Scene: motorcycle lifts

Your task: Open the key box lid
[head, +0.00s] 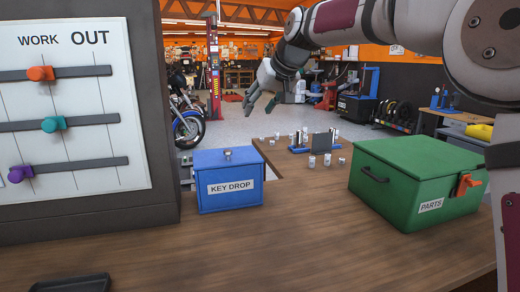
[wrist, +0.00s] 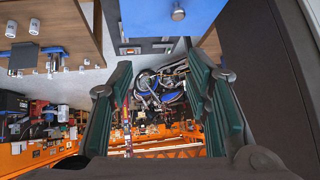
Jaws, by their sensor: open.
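The key box (head: 231,190) is a small blue box marked KEY DROP on the wooden counter. Its lid (head: 215,157) is down, with a small metal knob (head: 227,155) on top. My gripper (head: 260,107) is above and a little right of the box in the head view, apart from it, fingers pointing down-left. In the wrist view my gripper (wrist: 158,66) shows its two dark green fingers spread with nothing between them. The blue lid (wrist: 145,18) and its knob (wrist: 178,13) are at the top edge there, beyond the fingertips; part of the box is cut off.
A green PARTS box (head: 410,185) with an orange latch stands at right on the counter (head: 280,245). A dark panel with a slider board (head: 75,100) rises at left. A black tray (head: 70,284) lies front left. Small cans (head: 312,161) stand behind.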

